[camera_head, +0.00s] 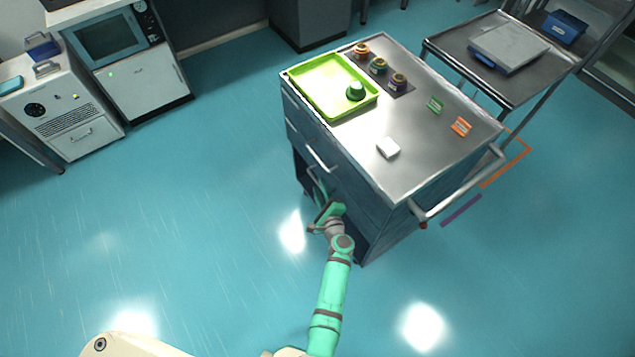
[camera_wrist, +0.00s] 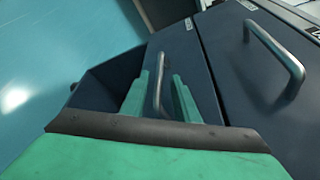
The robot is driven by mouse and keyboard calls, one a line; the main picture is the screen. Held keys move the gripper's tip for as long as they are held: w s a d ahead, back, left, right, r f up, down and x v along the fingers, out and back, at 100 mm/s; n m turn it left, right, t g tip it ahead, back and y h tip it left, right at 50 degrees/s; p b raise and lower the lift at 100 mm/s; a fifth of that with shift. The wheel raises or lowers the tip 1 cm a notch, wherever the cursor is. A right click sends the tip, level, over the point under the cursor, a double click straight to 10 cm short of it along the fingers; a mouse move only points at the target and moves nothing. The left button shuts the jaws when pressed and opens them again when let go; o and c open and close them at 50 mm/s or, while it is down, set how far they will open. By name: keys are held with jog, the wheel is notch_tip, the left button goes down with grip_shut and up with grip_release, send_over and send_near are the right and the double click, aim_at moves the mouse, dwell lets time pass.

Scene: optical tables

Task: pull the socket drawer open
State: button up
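The grey-blue tool cart (camera_head: 385,185) has drawer fronts on its left side. Its upper drawer handle (camera_head: 320,160) is clear of my gripper. My gripper (camera_head: 325,205) is at a lower front of the cart. In the wrist view, my gripper's two green fingers (camera_wrist: 162,98) stand on either side of a grey bar handle (camera_wrist: 158,75), with a gap visible between them. The drawer front (camera_wrist: 190,65) behind that handle looks flush with its neighbour. Contact between fingers and handle cannot be told. The drawer labels are too small to read.
Another bar handle (camera_wrist: 275,50) is to the right in the wrist view. A dark recess (camera_wrist: 105,85) lies to the left. The floor (camera_head: 190,230) left of the cart is clear.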

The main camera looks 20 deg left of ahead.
aim_at(316, 181)
jog(key=shift+x, duration=2)
jog(key=shift+s+a, duration=0.1)
jog(key=shift+a, duration=0.05)
jog(key=c, duration=0.6)
jog(key=shift+a+r, duration=0.1)
grip_shut()
